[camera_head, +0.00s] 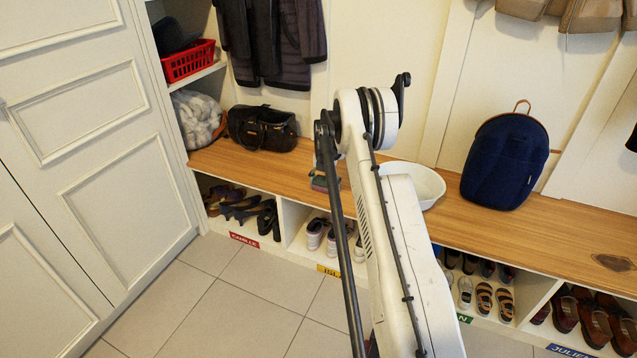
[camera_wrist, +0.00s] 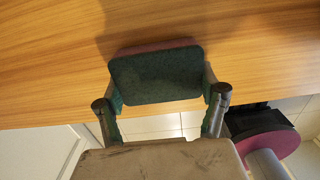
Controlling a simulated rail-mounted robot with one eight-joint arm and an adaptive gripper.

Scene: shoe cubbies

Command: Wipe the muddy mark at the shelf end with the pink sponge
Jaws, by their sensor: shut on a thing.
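My gripper (camera_wrist: 162,90) is shut on the sponge (camera_wrist: 156,75), with one finger at each end of it. In the wrist view the sponge shows a dark green face and a thin pink edge. In the head view a small part of the sponge (camera_head: 321,184) shows near the front of the wooden bench shelf (camera_head: 419,229), left of the middle. My arm hides most of the gripper there. I cannot tell whether the sponge touches the wood. The muddy mark (camera_head: 613,261) is a dark brown patch on the bench at the far right, well away from my gripper.
A white bowl (camera_head: 427,184) and a navy backpack (camera_head: 506,162) stand on the bench between the sponge and the mark. A black bag (camera_head: 262,128) is at the left. Cubbies with shoes (camera_head: 483,297) lie below.

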